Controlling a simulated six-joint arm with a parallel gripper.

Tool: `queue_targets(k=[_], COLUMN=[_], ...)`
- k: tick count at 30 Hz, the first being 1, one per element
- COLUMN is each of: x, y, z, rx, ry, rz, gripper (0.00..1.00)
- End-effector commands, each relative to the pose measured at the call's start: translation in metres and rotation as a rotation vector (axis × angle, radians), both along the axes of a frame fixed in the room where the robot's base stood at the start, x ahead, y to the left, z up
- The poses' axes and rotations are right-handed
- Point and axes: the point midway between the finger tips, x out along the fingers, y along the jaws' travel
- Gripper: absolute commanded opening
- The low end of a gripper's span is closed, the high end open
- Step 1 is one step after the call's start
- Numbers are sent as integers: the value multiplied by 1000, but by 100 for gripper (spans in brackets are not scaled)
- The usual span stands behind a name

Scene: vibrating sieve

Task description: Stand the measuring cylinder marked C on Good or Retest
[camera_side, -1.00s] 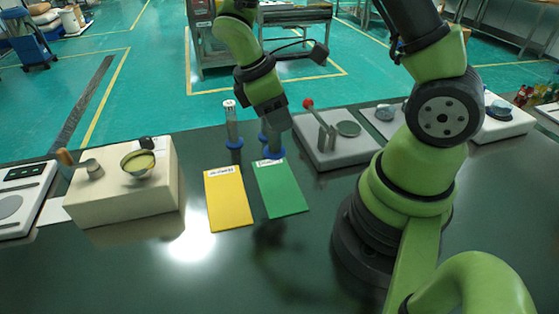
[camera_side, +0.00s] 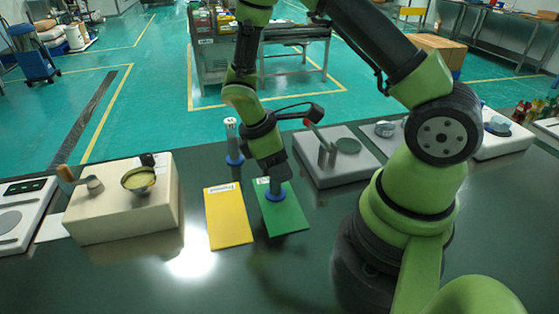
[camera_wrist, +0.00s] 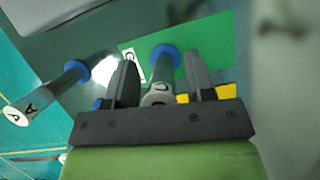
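The measuring cylinder marked C (camera_wrist: 158,97) is upright between my fingers in the wrist view, its blue foot (camera_wrist: 166,56) over the green card. In the side view its foot (camera_side: 275,193) shows just below my gripper (camera_side: 271,174), over the far half of the green card (camera_side: 287,222). My gripper (camera_wrist: 160,75) is shut on the cylinder's tube. I cannot tell whether the foot touches the card. The green card's white label (camera_wrist: 132,65) is partly hidden by a finger. The yellow card (camera_side: 228,217) lies left of the green one; its label is too small to read.
The cylinder marked A (camera_wrist: 45,93) stands left in the wrist view and behind the yellow card in the side view (camera_side: 233,142). Another blue foot (camera_wrist: 97,103) is mostly hidden behind a finger. A grey lever device (camera_side: 335,165) is at right, a beige block (camera_side: 120,210) at left.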

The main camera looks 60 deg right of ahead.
Motion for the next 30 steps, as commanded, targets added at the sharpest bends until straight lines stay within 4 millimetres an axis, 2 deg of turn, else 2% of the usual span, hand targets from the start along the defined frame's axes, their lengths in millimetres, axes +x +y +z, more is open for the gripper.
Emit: queue_targets(k=[11,14,24,30], x=[1,6,28,35], y=[0,3,20,26], z=[5,17,85,108], rx=[0,-3,0,0], ry=[-2,-6,-8,-4], rz=[2,2,2,3], gripper=[54,54,54,54])
